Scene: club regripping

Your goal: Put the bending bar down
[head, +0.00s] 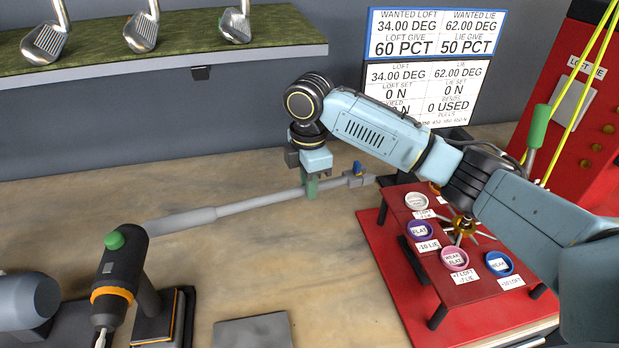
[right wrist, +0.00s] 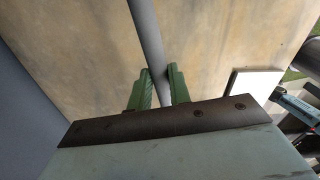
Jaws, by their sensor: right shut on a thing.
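The bending bar (head: 255,200) is a long grey rod with a thicker grip at its left end and a small head with a blue piece at its right end. It lies level along the workbench, and I cannot tell whether it touches the wood. My right gripper (head: 311,187) reaches down over the bar near its head end, with its green fingers shut on it. In the right wrist view the green fingers (right wrist: 159,88) stand on both sides of the grey bar (right wrist: 147,35). My left gripper is not in view.
A red stand (head: 400,285) with coloured rings is at the right. A black and orange power tool (head: 122,265) stands at the front left, near a flat grey plate (head: 253,332). A shelf (head: 200,55) holds club heads above. The bench (head: 60,210) is clear at the left.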

